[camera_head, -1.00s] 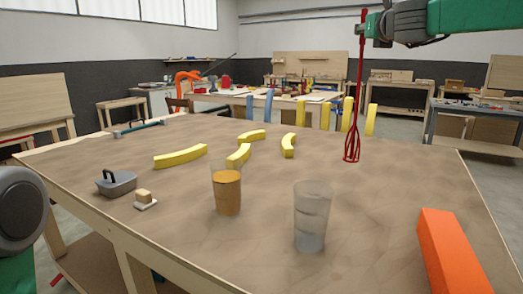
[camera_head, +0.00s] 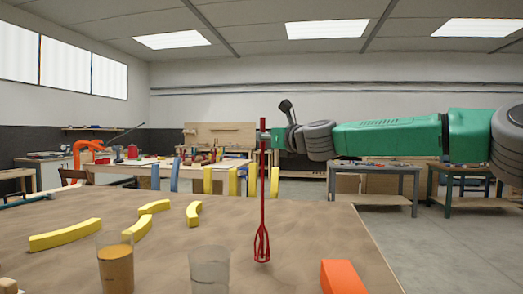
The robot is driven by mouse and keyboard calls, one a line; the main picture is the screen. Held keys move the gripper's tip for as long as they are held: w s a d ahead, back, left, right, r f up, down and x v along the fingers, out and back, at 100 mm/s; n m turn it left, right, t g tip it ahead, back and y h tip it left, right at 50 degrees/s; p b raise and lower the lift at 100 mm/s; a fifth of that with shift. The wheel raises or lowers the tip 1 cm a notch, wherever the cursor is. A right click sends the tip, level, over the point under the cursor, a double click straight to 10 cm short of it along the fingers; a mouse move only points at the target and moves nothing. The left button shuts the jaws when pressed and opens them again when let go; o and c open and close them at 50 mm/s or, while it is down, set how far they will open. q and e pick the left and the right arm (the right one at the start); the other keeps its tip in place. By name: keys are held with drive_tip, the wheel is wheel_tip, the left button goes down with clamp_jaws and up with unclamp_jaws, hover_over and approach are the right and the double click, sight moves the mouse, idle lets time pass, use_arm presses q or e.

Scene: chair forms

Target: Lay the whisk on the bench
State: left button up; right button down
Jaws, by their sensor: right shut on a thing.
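The red whisk (camera_head: 262,205) hangs upright, handle up and wire head down, over the right part of the bench (camera_head: 310,225). My right gripper (camera_head: 264,136) is shut on the upper part of its handle, with the arm coming in from the right. The whisk head overlaps the bench top in the picture; I cannot tell whether it touches. My left gripper is out of view.
A glass with orange-brown contents (camera_head: 116,268) and a clear glass (camera_head: 209,270) stand at the near edge of view. Several yellow curved pieces (camera_head: 64,234) lie at the left. An orange block (camera_head: 342,277) is at the near right. Bare bench lies around the whisk head.

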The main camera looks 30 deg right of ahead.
drive_tip(key=d+f, duration=0.2)
drive_tip(key=shift+f, duration=0.3)
drive_tip(key=c, duration=1.7)
unclamp_jaws()
drive_tip(key=shift+a, duration=0.4)
drive_tip(key=shift+o, duration=0.5)
drive_tip(key=shift+a+r, duration=0.25)
drive_tip(key=shift+a, duration=0.55)
drive_tip(key=s+d, duration=0.3)
drive_tip(key=s, duration=0.8)
drive_tip(key=shift+s+d+f, duration=0.3)
drive_tip(key=shift+s+d, duration=0.05)
drive_tip(key=shift+s, duration=0.05)
